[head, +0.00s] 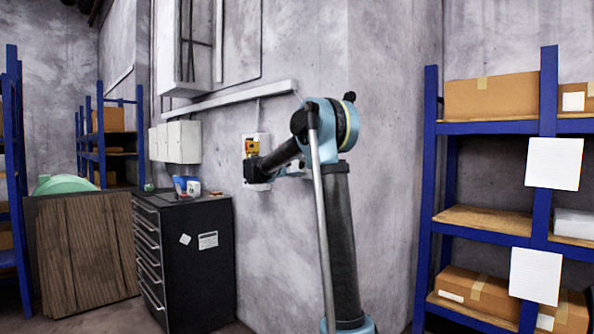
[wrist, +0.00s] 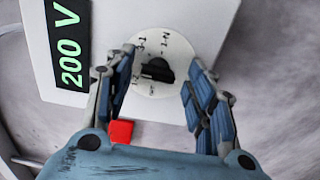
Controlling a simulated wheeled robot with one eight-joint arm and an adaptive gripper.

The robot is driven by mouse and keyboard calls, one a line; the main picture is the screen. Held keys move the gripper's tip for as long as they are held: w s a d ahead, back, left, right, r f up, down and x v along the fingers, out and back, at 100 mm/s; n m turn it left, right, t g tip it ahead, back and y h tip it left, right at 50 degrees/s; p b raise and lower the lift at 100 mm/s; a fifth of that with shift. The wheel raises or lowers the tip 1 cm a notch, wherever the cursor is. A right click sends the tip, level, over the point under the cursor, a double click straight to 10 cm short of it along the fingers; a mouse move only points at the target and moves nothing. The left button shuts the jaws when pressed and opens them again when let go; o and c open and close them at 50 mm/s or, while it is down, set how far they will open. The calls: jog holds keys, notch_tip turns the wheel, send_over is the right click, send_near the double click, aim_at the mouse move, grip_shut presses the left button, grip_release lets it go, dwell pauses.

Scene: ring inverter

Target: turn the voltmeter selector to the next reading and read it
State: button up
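The voltmeter selector is a black knob (wrist: 157,71) on a round pale dial (wrist: 150,42) in the wrist view. Small markings ring the dial; one looks like "1-N", and others are partly hidden or too small to read. The dark display (wrist: 68,45) at the left shows "200 V" in green, turned on its side. My gripper (wrist: 162,60) is open, with one finger on each side of the knob and visible gaps to it. In the head view my gripper (head: 254,168) is at the wall panel (head: 263,140) and largely hides it.
A red square part (wrist: 121,132) sits below the dial in the wrist view. A black drawer cabinet (head: 200,250) stands left of my arm, with small containers (head: 187,187) on top. A blue shelf rack (head: 425,200) with boxes stands at the right.

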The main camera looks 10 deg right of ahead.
jog(key=v, duration=1.2)
jog(key=shift+w, duration=0.1)
jog(key=s+d+f+m+g+y, duration=0.1)
jog(key=s+d+f+g+y, duration=0.1)
jog(key=s+d+f, duration=0.5)
jog(key=s+d+f+m+g+y, duration=0.15)
jog(key=s+d+f, duration=0.3)
jog(key=s, duration=0.45)
jog(key=s+d+f+m+g+y, duration=0.1)
jog(key=s+d+f+g+y, duration=0.2)
jog(key=s+d+f, duration=0.4)
jog(key=s+a+f+m+g+y, duration=0.1)
jog(key=s+a+f+y, duration=0.3)
jog(key=s+f, duration=0.7)
jog(key=s+a+f+m+g+y, duration=0.1)
jog(key=s+a+f+y, duration=0.3)
jog(key=s+f, duration=0.7)
jog(key=s+a+m, duration=0.1)
jog(key=s, duration=0.4)
jog(key=shift+f, duration=0.25)
jog(key=shift+m, duration=0.25)
